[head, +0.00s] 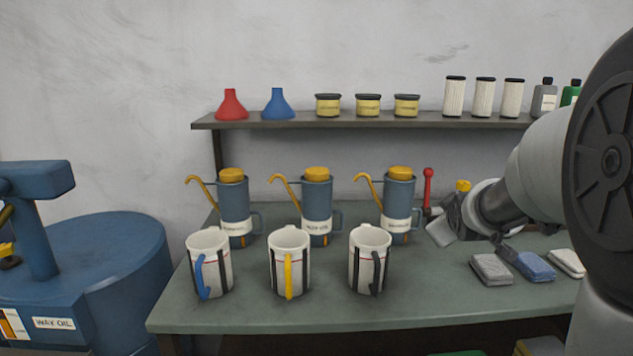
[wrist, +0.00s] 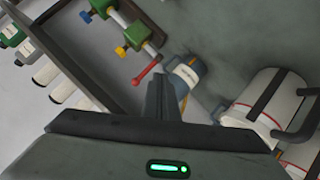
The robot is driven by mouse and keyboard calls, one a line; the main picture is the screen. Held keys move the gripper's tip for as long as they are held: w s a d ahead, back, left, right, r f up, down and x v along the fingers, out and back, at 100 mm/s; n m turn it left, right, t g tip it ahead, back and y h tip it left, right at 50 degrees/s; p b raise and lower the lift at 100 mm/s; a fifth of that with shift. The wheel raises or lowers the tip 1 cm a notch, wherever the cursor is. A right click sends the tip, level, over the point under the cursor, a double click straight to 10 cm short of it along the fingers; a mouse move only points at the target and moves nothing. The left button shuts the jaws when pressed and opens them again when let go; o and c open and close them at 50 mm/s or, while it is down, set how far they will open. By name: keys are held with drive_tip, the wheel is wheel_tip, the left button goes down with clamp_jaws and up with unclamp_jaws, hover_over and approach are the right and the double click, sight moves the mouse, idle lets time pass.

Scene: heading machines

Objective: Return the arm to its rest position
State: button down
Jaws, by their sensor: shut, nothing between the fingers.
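My arm (head: 535,170) reaches in from the right side of the head view, over the right part of the green bench (head: 330,312). My gripper (head: 440,232) is above the bench, right of the rightmost blue oil can (head: 398,192). In the wrist view my gripper's dark fingers (wrist: 166,98) are together with nothing between them. Beyond them are a blue can with a white label (wrist: 184,76) and a white mug (wrist: 262,98). The gripper appears apart from these things.
Three white mugs (head: 289,262) stand before three spouted cans. A red-handled lever (head: 428,188) is close behind my gripper. Folded cloths (head: 492,270) lie below my arm. The wall shelf (head: 300,124) holds funnels, tins and bottles. A blue machine (head: 110,255) stands left.

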drive_tip(key=s+a+f+m+g+y, duration=0.15)
drive_tip(key=s+a, duration=0.35)
drive_tip(key=s, duration=0.5)
drive_tip(key=s+a+f+m+g+y, duration=0.1)
drive_tip(key=s+a+m+g, duration=0.3)
drive_tip(key=s, duration=0.7)
drive_tip(key=s+a+f+g+y, duration=0.1)
drive_tip(key=s+a, duration=0.5)
drive_tip(key=s, duration=0.4)
wheel_tip(320, 180, up, 23)
drive_tip(key=s+p, duration=0.1)
drive_tip(key=p, duration=2.2)
drive_tip(key=shift+a, duration=0.2)
